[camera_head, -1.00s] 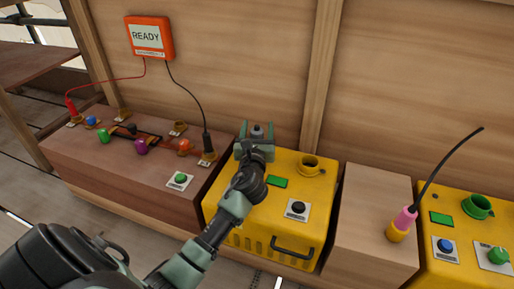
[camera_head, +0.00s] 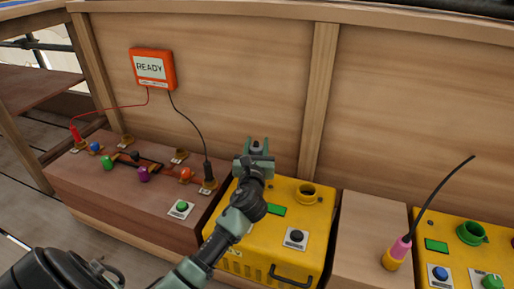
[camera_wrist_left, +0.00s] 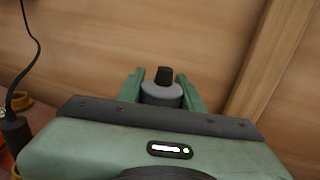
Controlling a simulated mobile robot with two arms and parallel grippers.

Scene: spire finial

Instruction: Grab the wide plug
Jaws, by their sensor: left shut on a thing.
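My left gripper (camera_head: 255,150) is shut on a grey, cylindrical plug with a black top (camera_wrist_left: 161,94). In the left wrist view the plug stands upright between the two green fingers. In the head view the gripper is over the back left of the yellow box (camera_head: 262,262), and the plug's top shows between the fingertips. The plug's lower part is hidden by the gripper. I cannot tell whether the plug touches the box. My right gripper is not in view.
A yellow socket (camera_head: 307,192) is right of my gripper. A pink-and-yellow plug with a black cable (camera_head: 399,249) stands on a wooden block (camera_head: 365,225). A green socket (camera_head: 471,232) is farther right. A wooden panel with leads and buttons (camera_head: 125,190) is left; a wall stands behind.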

